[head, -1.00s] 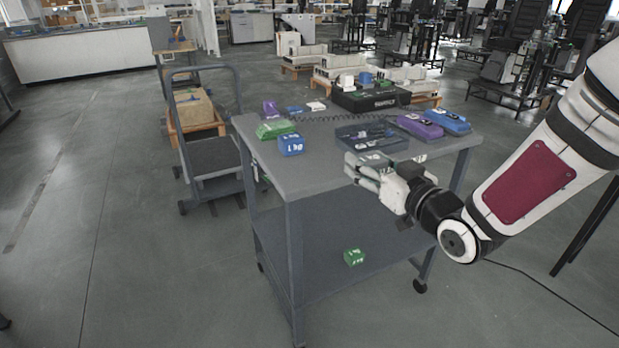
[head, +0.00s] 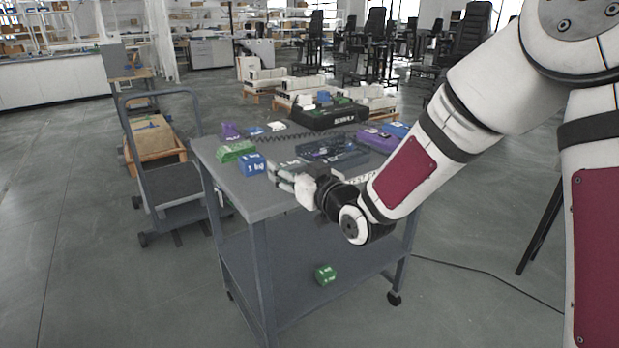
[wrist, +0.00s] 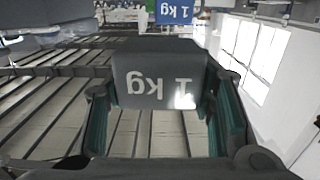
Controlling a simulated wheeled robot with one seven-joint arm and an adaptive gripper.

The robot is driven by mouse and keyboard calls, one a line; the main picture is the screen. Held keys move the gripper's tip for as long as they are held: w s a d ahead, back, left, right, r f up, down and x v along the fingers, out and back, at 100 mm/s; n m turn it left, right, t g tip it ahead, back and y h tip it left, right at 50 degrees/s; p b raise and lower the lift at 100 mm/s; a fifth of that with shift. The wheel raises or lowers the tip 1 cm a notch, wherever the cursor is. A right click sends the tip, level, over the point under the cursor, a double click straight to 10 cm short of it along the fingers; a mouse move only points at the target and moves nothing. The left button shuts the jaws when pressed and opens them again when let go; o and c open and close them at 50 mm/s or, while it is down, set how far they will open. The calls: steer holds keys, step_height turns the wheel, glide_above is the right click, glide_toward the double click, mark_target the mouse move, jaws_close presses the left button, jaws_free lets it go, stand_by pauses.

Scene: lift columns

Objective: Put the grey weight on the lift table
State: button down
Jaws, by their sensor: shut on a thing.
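The grey weight, marked 1 kg, is between the two fingers of my gripper in the wrist view (wrist: 160,78). My gripper (head: 284,181) is shut on it at the near edge of the grey worktable (head: 232,190). In the head view the weight's grey top (head: 291,163) shows just beyond the fingers. I cannot tell whether its underside clears the tabletop. A low grey platform cart with a tall handle (head: 180,212), which looks like the lift table, stands left of the worktable.
A blue weight (head: 252,164) and a green box (head: 235,151) sit left of my gripper. A dark tool tray (head: 345,157) and a purple case (head: 378,140) lie beyond and right. A green weight (head: 325,275) is on the lower shelf. Floor in the left foreground is clear.

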mark_target(272, 189)
steer(key=w+a, duration=0.1)
steer(key=a, duration=0.1)
steer(key=w+a, duration=0.1)
steer(key=a, duration=0.1)
steer(key=shift+w+b, duration=0.3)
steer(key=shift+w, duration=0.1)
steer(key=shift+w+a+f, duration=0.15)
steer(key=shift+a, duration=0.15)
steer(key=shift+w+a+f, duration=0.2)
steer(key=shift+a+f, duration=0.05)
steer(key=shift+f+b, duration=0.95)
steer(key=shift+f, duration=0.35)
steer(key=shift+f, duration=0.2)
steer(key=c, duration=0.7)
jaws_free()
steer(key=shift+s+d+f, duration=0.1)
steer(key=p+v, duration=0.2)
steer(key=v, duration=1.1)
steer(key=shift+s+d+f+p, duration=0.1)
steer(key=shift+s+d+p, duration=0.2)
steer(key=shift+p, duration=0.05)
